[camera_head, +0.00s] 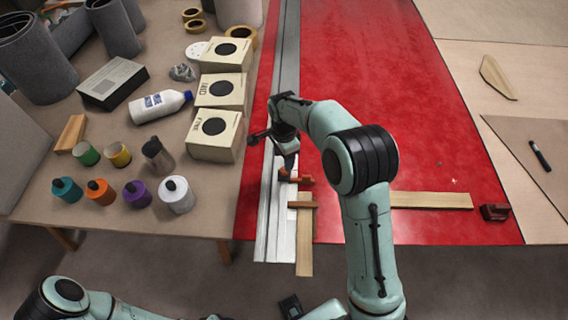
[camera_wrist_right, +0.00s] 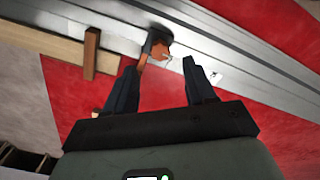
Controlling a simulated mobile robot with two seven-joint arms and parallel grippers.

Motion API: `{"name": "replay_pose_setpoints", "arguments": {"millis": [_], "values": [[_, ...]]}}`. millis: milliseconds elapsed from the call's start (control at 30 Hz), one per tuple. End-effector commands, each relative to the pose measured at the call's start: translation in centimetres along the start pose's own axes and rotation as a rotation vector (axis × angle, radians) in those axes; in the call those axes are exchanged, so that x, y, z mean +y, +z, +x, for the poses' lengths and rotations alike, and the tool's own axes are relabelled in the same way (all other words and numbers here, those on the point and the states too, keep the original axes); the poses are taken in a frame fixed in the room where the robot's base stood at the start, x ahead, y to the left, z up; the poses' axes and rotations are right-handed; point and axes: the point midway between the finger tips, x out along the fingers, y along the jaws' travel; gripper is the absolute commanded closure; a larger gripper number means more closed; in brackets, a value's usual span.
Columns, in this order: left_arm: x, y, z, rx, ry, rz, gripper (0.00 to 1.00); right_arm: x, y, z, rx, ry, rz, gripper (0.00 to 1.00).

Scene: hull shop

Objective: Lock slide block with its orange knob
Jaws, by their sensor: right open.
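The slide block with its orange knob (camera_head: 290,177) sits on the pale metal rail (camera_head: 275,225) at the left edge of the red panel. In the right wrist view the orange knob (camera_wrist_right: 159,51) shows just beyond and between my fingertips, near the left finger. Contact cannot be made out. My right gripper (camera_head: 289,162) points down over the rail, and its two dark fingers stand apart in the wrist view (camera_wrist_right: 165,68). Part of my left arm shows at the bottom left; its gripper fingers do not show.
A wooden strip (camera_head: 304,250) with a brown crosspiece lies right of the rail. The table on the left holds boxes (camera_head: 213,127), a white bottle (camera_head: 160,105) and several small pots.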

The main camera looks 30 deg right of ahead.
Motion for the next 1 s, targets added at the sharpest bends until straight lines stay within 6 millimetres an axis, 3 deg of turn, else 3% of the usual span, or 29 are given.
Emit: {"name": "replay_pose_setpoints", "arguments": {"millis": [33, 200, 400, 1000], "values": [[0.1, -0.1, -0.2, 0.001, 0.000, 0.000, 0.43, -0.1, 0.0, -1.5, 0.000, -0.005, 0.000, 0.45], [0.3, -0.2, -0.6, 0.004, 0.001, 0.001, 0.43, -0.1, 0.0, -4.8, 0.001, -0.004, 0.000, 0.45], [0.4, -0.3, -0.9, 0.005, 0.002, 0.002, 0.43, -0.1, 0.0, -6.9, 0.001, -0.002, 0.001, 0.45], [0.4, -0.3, -0.9, 0.005, 0.002, 0.002, 0.43, 0.0, 0.0, -7.2, 0.001, 0.000, 0.000, 0.45]]}}
